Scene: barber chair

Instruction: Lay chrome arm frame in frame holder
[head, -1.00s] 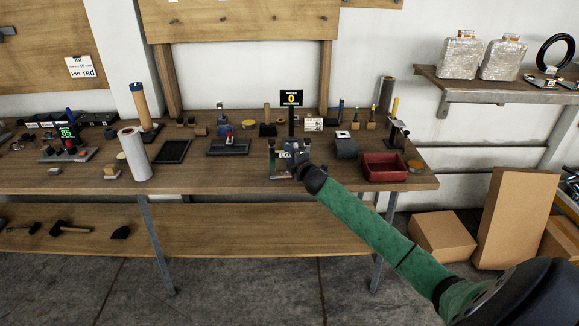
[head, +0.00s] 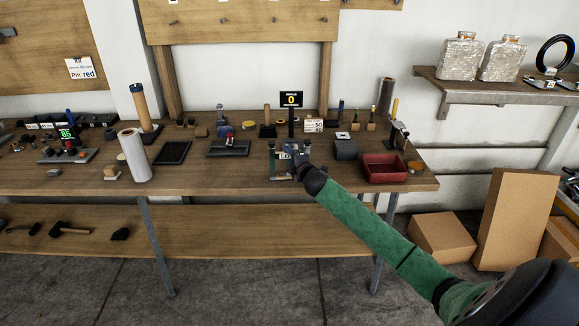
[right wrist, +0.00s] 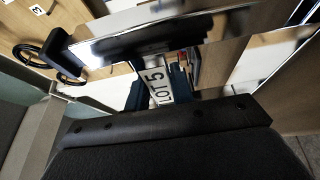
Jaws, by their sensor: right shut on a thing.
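My right gripper (head: 289,154) is at the middle of the bench, just below the black display reading 0 (head: 291,99). It is shut on a shiny part that looks like the chrome arm frame (right wrist: 115,45). In the right wrist view this bright metal bar runs across the upper part, with a dark block and rings at its left end. My left gripper is not in view.
A flat black tray (head: 172,152) and a white roll (head: 135,155) stand to the left. Bare bench lies in front of the black tray.

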